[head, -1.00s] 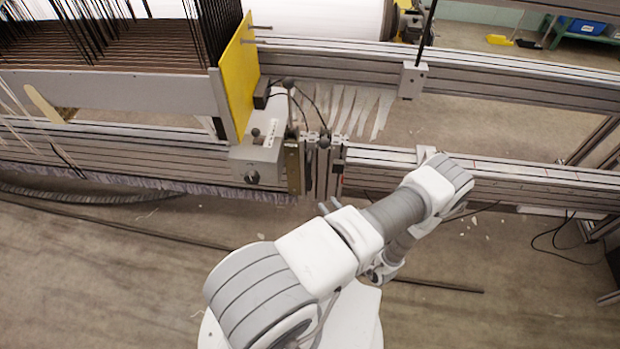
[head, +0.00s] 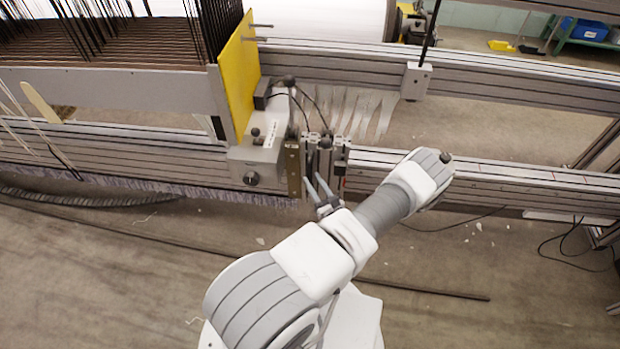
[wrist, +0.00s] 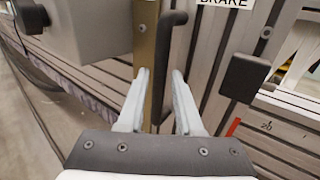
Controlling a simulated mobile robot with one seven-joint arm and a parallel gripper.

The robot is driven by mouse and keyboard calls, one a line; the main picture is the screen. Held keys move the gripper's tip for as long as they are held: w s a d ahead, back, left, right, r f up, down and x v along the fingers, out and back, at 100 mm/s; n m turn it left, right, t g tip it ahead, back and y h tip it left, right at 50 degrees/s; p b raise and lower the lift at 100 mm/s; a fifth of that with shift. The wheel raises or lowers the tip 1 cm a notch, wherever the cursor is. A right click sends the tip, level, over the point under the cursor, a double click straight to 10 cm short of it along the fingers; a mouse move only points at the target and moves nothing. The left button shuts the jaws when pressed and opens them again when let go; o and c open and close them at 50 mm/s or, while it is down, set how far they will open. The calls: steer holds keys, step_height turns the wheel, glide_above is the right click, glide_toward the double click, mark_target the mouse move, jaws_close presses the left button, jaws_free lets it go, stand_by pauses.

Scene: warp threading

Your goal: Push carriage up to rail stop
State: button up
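An upright metal assembly (head: 333,163), which looks like the carriage, sits on the front rail (head: 470,180). A brass-coloured strip (head: 292,170) stands at its left and also shows in the wrist view (wrist: 146,50). A dark bar handle (wrist: 166,62) hangs upright on its face. My gripper (head: 317,183) is in front of the assembly, fingers apart. In the wrist view my gripper (wrist: 159,73) has one finger on either side of the dark handle; contact cannot be told. A grey box with a knob (head: 254,168) is close left of the assembly; I cannot tell whether it is the stop.
A yellow plate (head: 238,75) ends the frame of dark wires at the left. A grey block (head: 416,80) sits on the back rail. A black knob (wrist: 244,77) and a red mark (wrist: 233,127) are right of my fingers. The front rail is clear to the right.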

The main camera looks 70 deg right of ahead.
steer(key=shift+x, duration=1.5)
steer(key=shift+c, duration=0.2)
jaws_close()
steer(key=shift+a, duration=0.1)
